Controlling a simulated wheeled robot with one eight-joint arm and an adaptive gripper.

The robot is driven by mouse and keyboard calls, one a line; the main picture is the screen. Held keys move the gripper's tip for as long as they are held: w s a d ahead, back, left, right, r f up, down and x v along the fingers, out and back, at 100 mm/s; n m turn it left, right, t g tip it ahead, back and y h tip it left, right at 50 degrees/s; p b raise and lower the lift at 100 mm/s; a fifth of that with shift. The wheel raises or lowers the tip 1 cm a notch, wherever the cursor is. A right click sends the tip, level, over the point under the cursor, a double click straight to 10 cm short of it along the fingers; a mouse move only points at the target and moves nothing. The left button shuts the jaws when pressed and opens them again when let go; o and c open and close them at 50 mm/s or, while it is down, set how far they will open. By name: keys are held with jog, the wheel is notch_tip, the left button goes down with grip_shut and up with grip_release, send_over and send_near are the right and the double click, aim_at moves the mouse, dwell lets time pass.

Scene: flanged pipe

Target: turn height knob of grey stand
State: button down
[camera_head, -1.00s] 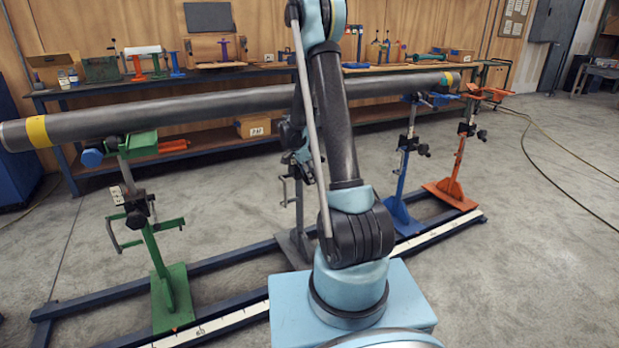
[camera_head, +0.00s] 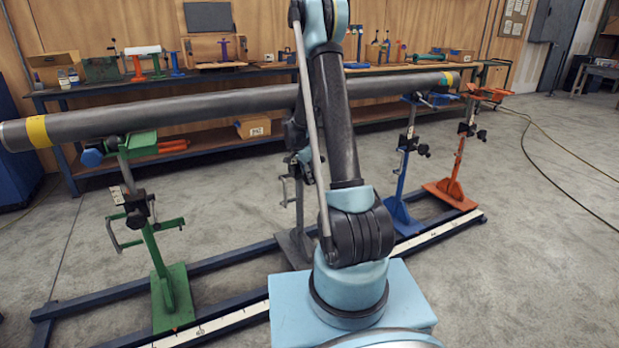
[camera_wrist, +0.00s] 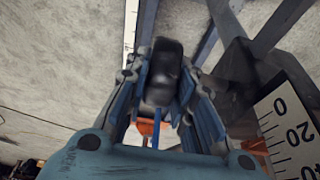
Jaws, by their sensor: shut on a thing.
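The grey stand (camera_head: 294,247) stands under the middle of the pipe, largely hidden behind my arm in the head view. Its knob (camera_wrist: 164,70) is black and rounded in the wrist view. My gripper (camera_wrist: 162,85) has its two blue fingers on either side of this knob and is shut on it. In the head view my gripper is hidden behind my arm. A white scale plate (camera_wrist: 283,125) with black numbers 0, 20 and 40 shows at the right in the wrist view.
A long grey pipe (camera_head: 210,107) lies across the green stand (camera_head: 165,255), grey stand and blue stand (camera_head: 403,175). An orange stand (camera_head: 458,165) is at the right. The stands are on a dark rail frame (camera_head: 235,254). A cluttered workbench (camera_head: 270,72) is behind.

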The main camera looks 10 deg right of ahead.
jog(key=shift+w+d+g+y, duration=0.1)
jog(key=shift+d+g+y, duration=0.15)
jog(key=shift+y, duration=0.7)
jog(key=shift+d+g+y, duration=0.1)
jog(key=shift+g+y, duration=0.25)
jog(key=shift+y, duration=0.6)
jog(key=c, duration=1.4)
grip_release()
jog(key=shift+o, duration=0.2)
jog(key=shift+a, duration=0.1)
